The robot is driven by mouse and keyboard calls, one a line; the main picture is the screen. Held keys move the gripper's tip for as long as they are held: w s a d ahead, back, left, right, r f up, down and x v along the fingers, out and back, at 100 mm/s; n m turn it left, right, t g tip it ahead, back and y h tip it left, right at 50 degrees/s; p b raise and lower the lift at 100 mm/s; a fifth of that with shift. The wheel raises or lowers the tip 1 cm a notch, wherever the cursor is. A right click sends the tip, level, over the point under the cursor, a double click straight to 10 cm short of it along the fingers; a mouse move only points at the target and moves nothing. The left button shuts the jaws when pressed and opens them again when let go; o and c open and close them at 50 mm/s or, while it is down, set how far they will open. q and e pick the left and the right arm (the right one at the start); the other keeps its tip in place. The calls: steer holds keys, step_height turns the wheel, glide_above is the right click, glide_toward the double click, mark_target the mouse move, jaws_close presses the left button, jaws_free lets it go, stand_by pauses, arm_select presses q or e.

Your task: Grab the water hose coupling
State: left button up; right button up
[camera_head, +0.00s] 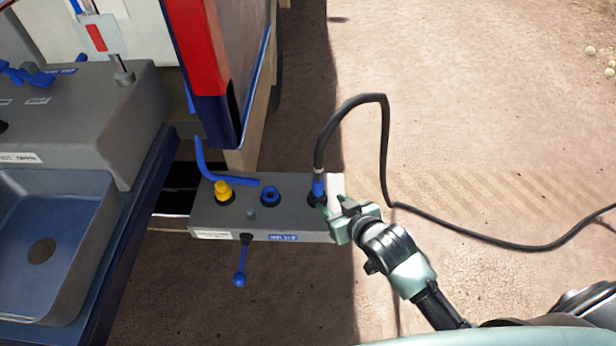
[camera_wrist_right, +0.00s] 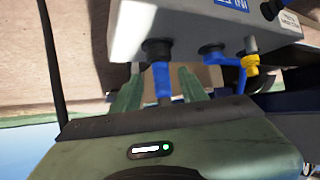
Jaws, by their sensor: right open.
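The water hose coupling (camera_head: 318,187) is a blue sleeve at the end of a black hose. It sits upright in a dark socket at the right end of the grey panel box (camera_head: 283,222). My right gripper (camera_head: 329,205) is at that end of the box, close beside the coupling. In the right wrist view the open green fingers (camera_wrist_right: 157,88) stand on either side of the blue coupling (camera_wrist_right: 162,80), with gaps showing between them and it. My left gripper is in neither view.
The black hose (camera_head: 386,140) arches up and runs right across open ground. The box also carries a yellow fitting (camera_head: 223,191), a blue ring port (camera_head: 270,195) and a blue lever (camera_head: 240,270). A blue sink (camera_head: 50,250) and grey console (camera_head: 90,115) stand at the left.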

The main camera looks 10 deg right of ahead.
mark_target(318, 178)
steer(key=w+r+t, duration=0.1)
steer(key=w+r, duration=0.1)
steer(key=w+a+r+t, duration=0.1)
steer(key=w+r, duration=0.1)
steer(key=shift+w+y, duration=0.1)
steer(key=shift+y, duration=0.3)
steer(key=x, duration=0.7)
steer(key=shift+w+d+f, duration=0.1)
steer(key=shift+w+f, duration=0.05)
steer(key=shift+w, duration=0.1)
jaws_close()
